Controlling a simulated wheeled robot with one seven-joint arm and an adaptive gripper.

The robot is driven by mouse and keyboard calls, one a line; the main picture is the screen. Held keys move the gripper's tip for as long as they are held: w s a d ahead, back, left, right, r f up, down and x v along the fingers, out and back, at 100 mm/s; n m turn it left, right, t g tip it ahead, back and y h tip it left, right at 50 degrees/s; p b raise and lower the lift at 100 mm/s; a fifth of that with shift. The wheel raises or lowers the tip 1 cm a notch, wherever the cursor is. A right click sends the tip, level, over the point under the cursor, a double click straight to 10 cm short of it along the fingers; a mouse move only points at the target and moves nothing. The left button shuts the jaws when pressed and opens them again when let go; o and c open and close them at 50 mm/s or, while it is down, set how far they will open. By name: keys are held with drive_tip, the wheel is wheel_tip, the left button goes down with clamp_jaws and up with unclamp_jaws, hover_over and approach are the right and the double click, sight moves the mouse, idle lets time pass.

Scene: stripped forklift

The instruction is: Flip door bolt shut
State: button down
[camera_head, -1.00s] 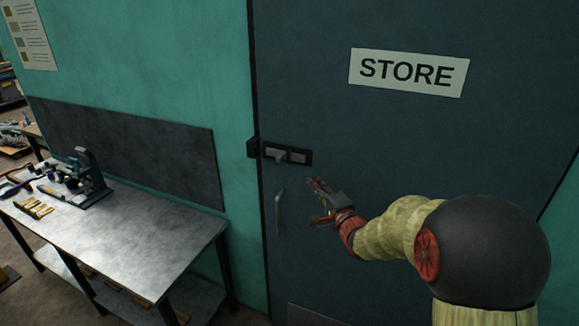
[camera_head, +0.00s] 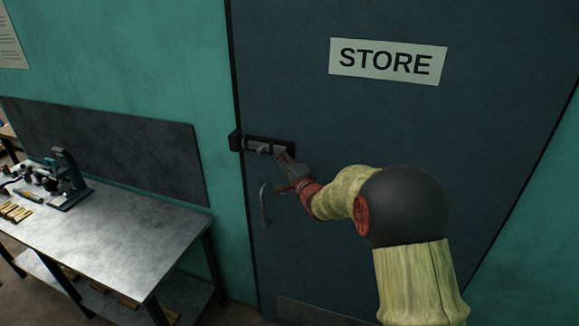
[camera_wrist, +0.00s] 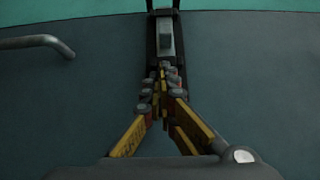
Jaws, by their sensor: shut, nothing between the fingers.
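The door bolt (camera_head: 262,147) is a dark plate with a pale grey bar, fixed across the left edge of the dark door (camera_head: 350,130) by the frame. In the wrist view the bolt (camera_wrist: 165,38) lies straight ahead, with a block-like knob on its bar. My gripper (camera_head: 281,160) is at the right end of the bolt plate. In the wrist view my gripper (camera_wrist: 163,73) has its yellow fingers brought together, empty, with the tips just short of the knob. I cannot tell whether they touch the bolt.
A curved door handle (camera_head: 265,205) sits below the bolt and also shows in the wrist view (camera_wrist: 45,42). A STORE sign (camera_head: 387,63) is above. A metal workbench (camera_head: 110,240) with a microscope-like device (camera_head: 67,180) stands to the left against the teal wall.

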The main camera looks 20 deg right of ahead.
sight(254, 148)
drive_tip(key=shift+w+a, duration=0.75)
drive_tip(key=shift+a, duration=0.35)
drive_tip(key=shift+a, duration=0.1)
drive_tip(key=w+a+b, duration=0.1)
drive_tip(key=a, duration=0.1)
drive_tip(key=w+a, duration=0.2)
drive_tip(key=shift+w+a+f+b, duration=0.1)
drive_tip(key=shift+a+b, duration=0.05)
drive_tip(key=shift+b, duration=0.25)
